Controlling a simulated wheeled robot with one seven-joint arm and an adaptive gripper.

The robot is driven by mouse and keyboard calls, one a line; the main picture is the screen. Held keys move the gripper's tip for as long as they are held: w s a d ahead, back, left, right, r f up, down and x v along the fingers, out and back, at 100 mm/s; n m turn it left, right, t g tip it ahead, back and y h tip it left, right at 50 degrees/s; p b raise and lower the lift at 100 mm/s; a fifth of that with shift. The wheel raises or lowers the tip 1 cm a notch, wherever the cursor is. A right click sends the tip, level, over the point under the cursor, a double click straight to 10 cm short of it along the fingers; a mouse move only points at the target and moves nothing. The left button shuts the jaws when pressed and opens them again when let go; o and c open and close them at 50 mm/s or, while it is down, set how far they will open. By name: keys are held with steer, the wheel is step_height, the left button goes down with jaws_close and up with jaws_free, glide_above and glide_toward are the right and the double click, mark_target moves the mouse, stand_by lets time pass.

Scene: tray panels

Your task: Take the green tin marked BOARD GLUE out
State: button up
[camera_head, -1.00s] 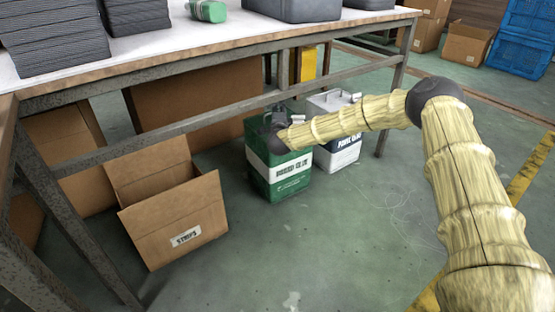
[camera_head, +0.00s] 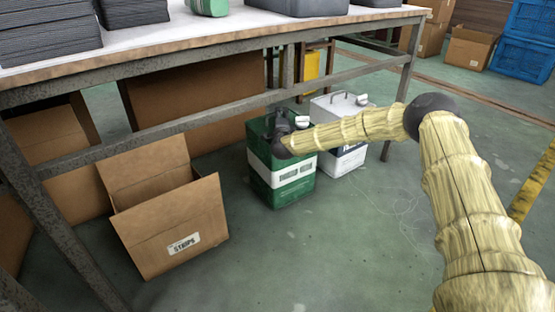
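The green tin (camera_head: 293,190) with a white label band stands upright on the floor under the table's front edge. Its label print is too blurred to read now. My gripper (camera_head: 283,122) is at the top of the tin, dark and small in the view. The wrist hides part of the tin's top and upper front. I cannot tell whether the fingers are open or shut, or whether they touch the handle.
A white tin (camera_head: 345,160) stands close on the right of the green one. An open cardboard box marked STRIPS (camera_head: 176,225) is to the left. The table's lower rail (camera_head: 200,122) runs behind my gripper, and its leg (camera_head: 402,75) stands at right. Floor in front is clear.

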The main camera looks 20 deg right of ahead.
steer(key=shift+w+d, duration=0.2)
steer(key=shift+w, duration=0.5)
jaws_close()
steer(key=shift+r, duration=0.1)
steer(key=shift+r, duration=0.15)
